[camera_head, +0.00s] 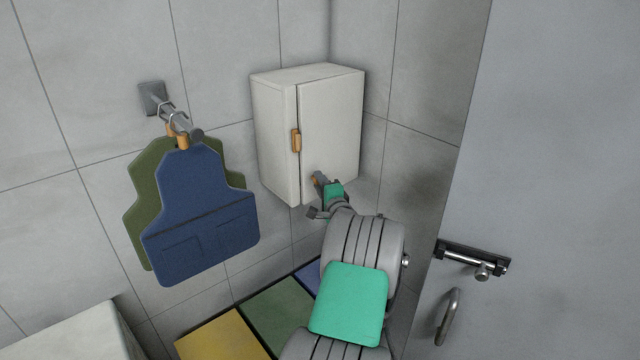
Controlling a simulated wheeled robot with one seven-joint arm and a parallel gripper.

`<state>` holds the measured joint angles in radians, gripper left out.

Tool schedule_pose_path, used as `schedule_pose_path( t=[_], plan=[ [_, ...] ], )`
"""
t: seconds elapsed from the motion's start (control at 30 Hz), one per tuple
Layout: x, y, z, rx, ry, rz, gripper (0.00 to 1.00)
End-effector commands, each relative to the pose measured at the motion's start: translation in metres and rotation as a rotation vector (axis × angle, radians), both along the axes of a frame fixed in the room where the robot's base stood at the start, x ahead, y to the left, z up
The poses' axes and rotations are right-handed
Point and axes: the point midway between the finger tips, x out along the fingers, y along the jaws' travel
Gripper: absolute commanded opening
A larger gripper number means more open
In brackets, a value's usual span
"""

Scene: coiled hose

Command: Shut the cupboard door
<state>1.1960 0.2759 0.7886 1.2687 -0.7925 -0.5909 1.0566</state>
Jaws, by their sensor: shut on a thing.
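The white cupboard (275,135) hangs on the tiled wall in the corner. Its door (332,125) is the wide right-hand face and looks flush with the body, with a thin seam along the left edge. An orange handle (296,140) sits at that seam. My gripper (316,195) is at the lower part of the door, below and right of the handle and apart from it. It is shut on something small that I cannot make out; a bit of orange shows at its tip. Whether it touches the door I cannot tell.
Blue (200,215) and green (150,175) aprons hang from a wall peg (165,100) on the left. A grey room door (540,180) with a latch stands close on the right. Coloured panels (225,335) lie below. A pale surface (75,335) is at lower left.

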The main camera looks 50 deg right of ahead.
Motion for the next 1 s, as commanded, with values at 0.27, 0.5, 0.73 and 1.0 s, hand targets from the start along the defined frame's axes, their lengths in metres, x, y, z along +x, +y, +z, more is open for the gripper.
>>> schedule_pose_path(
  t=[0.27, 0.5, 0.73, 1.0],
  plan=[
    [0.0000, 0.0001, -0.0003, 0.001, 0.001, 0.000, 0.00],
    [0.0000, 0.0002, -0.0004, 0.001, 0.001, 0.000, 0.00],
    [0.0000, 0.0002, -0.0005, 0.001, 0.001, 0.000, 0.00],
    [0.0000, 0.0002, -0.0006, 0.001, 0.001, 0.000, 0.00]
  ],
)
